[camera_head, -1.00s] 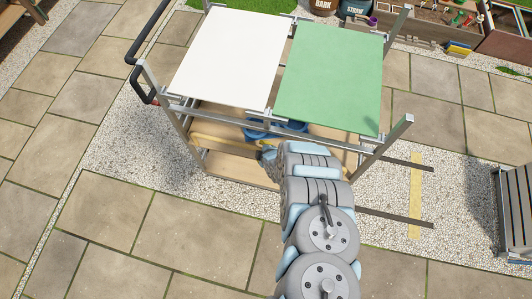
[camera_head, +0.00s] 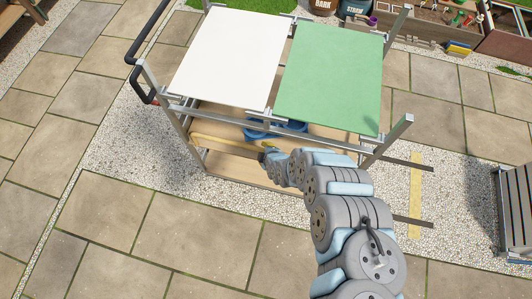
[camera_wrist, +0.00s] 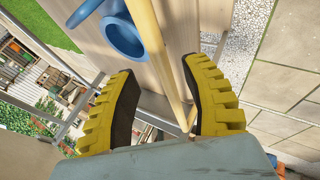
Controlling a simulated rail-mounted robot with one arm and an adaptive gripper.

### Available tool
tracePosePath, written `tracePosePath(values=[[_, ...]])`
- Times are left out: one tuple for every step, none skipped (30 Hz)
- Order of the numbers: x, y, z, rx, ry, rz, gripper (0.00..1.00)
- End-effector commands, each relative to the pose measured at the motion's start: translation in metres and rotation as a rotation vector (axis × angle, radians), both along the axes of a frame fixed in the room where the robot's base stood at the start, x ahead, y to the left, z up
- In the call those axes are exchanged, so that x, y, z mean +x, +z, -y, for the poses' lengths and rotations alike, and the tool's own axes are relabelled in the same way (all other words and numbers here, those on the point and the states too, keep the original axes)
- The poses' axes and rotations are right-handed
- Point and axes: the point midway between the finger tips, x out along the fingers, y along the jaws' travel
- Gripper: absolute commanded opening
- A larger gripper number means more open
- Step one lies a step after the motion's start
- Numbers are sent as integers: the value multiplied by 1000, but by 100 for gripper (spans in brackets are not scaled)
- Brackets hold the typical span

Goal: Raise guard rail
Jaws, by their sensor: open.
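The guard rail (camera_head: 220,144) is a thin pale-yellow bar along the near side of the cart's shelf, below the white and green top panels. In the wrist view the rail (camera_wrist: 163,62) runs lengthwise between my two yellow ribbed fingers. My gripper (camera_wrist: 160,88) is open, with a finger on either side of the rail and no clear grip on it. In the head view my gripper (camera_head: 268,153) is at the cart's near side, partly hidden by my wrist. The rail's right part is hidden behind my arm.
Blue round containers (camera_head: 275,127) stand on the shelf (camera_head: 325,137) just behind the rail; one blue container (camera_wrist: 124,36) is close to my left finger. The white panel (camera_head: 228,58) and green panel (camera_head: 330,75) lie above. Paving in front is clear.

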Motion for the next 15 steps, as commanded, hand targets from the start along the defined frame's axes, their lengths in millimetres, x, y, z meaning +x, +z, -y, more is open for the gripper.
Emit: tracePosePath(values=[[-1, 2, 2, 1, -5, 0, 47], [-2, 3, 2, 2, -4, 0, 47], [-3, 4, 3, 1, -3, 0, 47], [-3, 5, 3, 2, -3, 0, 47], [-4, 6, 4, 2, -4, 0, 47], [-5, 8, 4, 2, -4, 0, 47], [-6, 9, 4, 2, -3, 0, 47], [-7, 10, 4, 2, -4, 0, 47], [-8, 11, 5, 2, -4, 0, 47], [-8, 12, 5, 1, -3, 0, 47], [-9, 13, 6, 1, -3, 0, 47], [-10, 14, 5, 1, -2, 0, 47], [-11, 15, 6, 1, -3, 0, 47], [-11, 16, 6, 2, -4, 0, 47], [-12, 17, 7, 1, -3, 0, 47]])
